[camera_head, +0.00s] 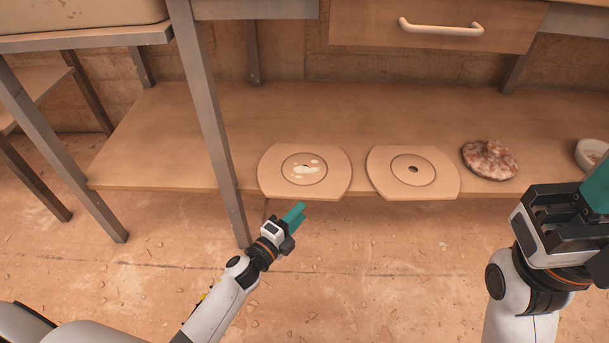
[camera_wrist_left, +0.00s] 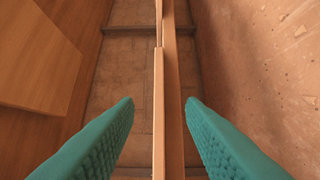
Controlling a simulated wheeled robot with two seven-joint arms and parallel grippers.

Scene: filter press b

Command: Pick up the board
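Two flat tan boards with rounded sides lie side by side on the low shelf. The left board (camera_head: 330,170) has a ringed centre with white stains. The right board (camera_head: 440,172) has a ringed centre with a dark hole. Both overhang the shelf's front edge slightly. My left gripper (camera_head: 296,213) is just in front of and below the left board's front edge. In the left wrist view my gripper (camera_wrist_left: 159,103) is open, and a thin board edge (camera_wrist_left: 158,125) stands between its teal fingers, touching neither. My right gripper (camera_head: 597,187) is at the right, partly cut off; its opening is unclear.
The wooden shelf (camera_head: 150,150) runs under a workbench with a handled drawer (camera_head: 430,22) above. A metal leg (camera_head: 208,110) stands left of the boards. A mottled reddish lump (camera_head: 489,160) and a pale bowl (camera_head: 591,153) sit to the right.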

